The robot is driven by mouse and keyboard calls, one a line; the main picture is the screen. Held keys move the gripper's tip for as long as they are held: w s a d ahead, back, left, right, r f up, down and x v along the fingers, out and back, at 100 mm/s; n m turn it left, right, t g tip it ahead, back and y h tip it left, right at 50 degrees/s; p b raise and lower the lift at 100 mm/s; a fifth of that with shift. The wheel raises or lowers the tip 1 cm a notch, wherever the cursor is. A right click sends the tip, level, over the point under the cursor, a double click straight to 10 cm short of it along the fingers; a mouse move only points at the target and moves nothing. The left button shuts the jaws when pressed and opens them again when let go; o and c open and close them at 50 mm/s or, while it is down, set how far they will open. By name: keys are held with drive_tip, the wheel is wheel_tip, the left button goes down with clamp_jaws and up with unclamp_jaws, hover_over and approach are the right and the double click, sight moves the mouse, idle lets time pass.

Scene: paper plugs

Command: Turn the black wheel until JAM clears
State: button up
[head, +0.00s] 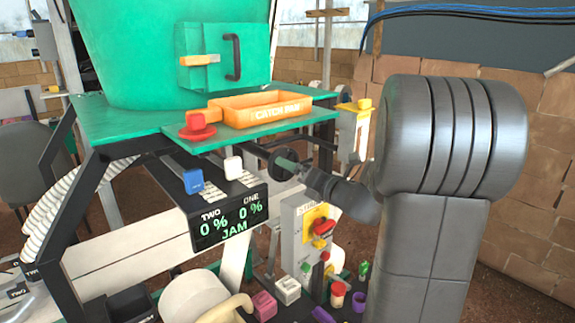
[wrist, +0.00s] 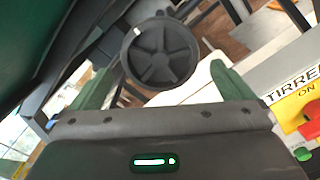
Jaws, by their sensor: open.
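The black wheel (wrist: 161,53) is spoked, with a white mark on its rim at the upper left in the wrist view. It also shows in the head view (head: 275,172), under the green shelf and partly hidden by my gripper (head: 291,166). In the wrist view my gripper (wrist: 160,78) is open, its green fingers spread to the left and right of the wheel's lower part. I cannot tell whether they touch it. The display (head: 229,216) reads TWO 0 %, ONE 0 % and JAM in green.
An orange catch tray (head: 308,97) and a red knob (head: 197,134) sit above the wheel on the green shelf. A grey switch box (head: 292,222) with a red handle stands close below my gripper. Blue and white levers (head: 233,167) are at the left.

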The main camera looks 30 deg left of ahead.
drive_tip(key=shift+a, duration=0.1)
drive_tip(key=shift+p+x, duration=0.3)
drive_tip(key=shift+x, duration=1.65)
drive_tip(key=c, duration=0.8)
